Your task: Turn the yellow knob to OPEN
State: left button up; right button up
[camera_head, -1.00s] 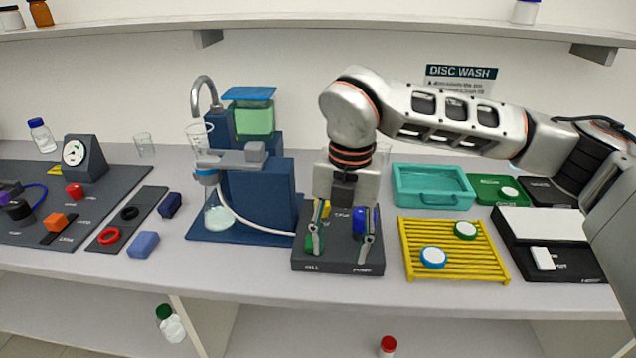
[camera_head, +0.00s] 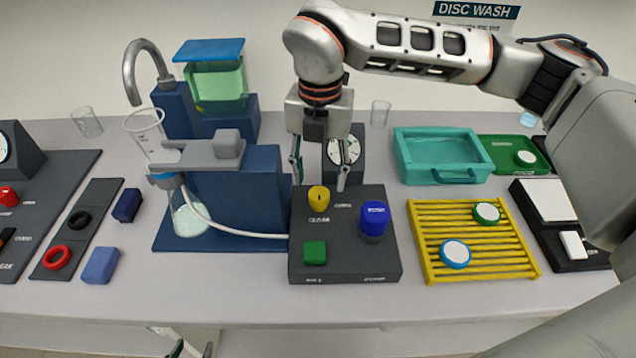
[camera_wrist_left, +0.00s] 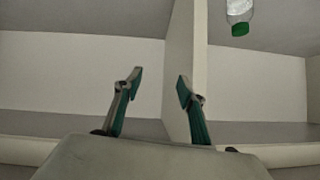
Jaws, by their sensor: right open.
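The yellow knob (camera_head: 318,198) stands upright at the back left of a dark control panel (camera_head: 345,268). A dark mark shows on its top; the small label in front of it is too blurred to read surely. My right gripper (camera_head: 319,181) is open and empty, pointing down, its two fingers apart on either side of the knob's far side. I cannot tell whether they touch it. A blue knob (camera_head: 375,219) and a green square button (camera_head: 315,252) share the panel. My left gripper (camera_head: 193,350) shows at the bottom edge; its wrist view shows open, empty fingers (camera_wrist_left: 159,77).
A blue filter rig (camera_head: 250,200) with a pale hose stands left of the panel. A yellow rack (camera_head: 428,272) with two capped discs is to the right. A gauge (camera_head: 344,150) stands behind the right gripper. Bare tabletop (camera_head: 340,305) lies in front.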

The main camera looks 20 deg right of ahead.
aim_at(319, 193)
jog(key=shift+f, duration=2.3)
jog(key=shift+w, duration=0.1)
jog(key=c, duration=1.1)
